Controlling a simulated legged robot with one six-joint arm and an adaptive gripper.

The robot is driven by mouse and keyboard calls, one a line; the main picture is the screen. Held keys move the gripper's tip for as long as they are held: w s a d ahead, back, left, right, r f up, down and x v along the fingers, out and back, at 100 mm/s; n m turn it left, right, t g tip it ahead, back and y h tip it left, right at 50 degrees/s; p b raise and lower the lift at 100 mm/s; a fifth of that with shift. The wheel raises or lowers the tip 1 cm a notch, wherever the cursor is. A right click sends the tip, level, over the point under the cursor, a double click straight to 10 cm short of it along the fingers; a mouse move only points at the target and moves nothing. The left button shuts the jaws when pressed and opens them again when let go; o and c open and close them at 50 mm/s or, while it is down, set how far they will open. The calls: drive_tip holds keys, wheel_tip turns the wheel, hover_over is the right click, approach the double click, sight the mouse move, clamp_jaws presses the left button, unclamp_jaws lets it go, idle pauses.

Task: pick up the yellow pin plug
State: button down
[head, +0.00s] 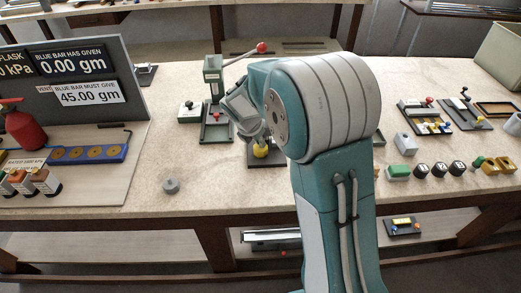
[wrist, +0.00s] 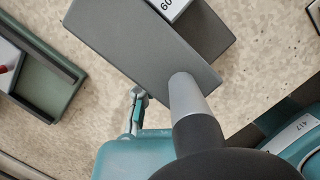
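A small yellow piece (head: 261,149), which may be the yellow pin plug, shows on a dark base (head: 270,161) in the middle of the bench in the head view. My gripper (head: 259,138) points down just above it, with its tips partly hidden; I cannot tell whether they touch it. In the wrist view a teal and metal finger part (wrist: 136,108) shows beside a grey block (wrist: 140,45) with a grey and black cylinder in front. No yellow shows there. Whether my gripper is open or shut is not clear.
A green lever press (head: 213,80) with a red-knobbed handle stands just behind my gripper. A grey knob (head: 171,185) lies front left. Bench between is clear.

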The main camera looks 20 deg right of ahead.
drive_tip(key=shift+a, duration=0.25)
drive_tip(key=shift+r, duration=0.3)
drive_tip(key=s+a, duration=0.3)
drive_tip(key=a, duration=0.2)
drive_tip(key=s+a, duration=0.3)
drive_tip(key=a, duration=0.2)
drive_tip(key=s+a, duration=0.4)
drive_tip(key=a, duration=0.1)
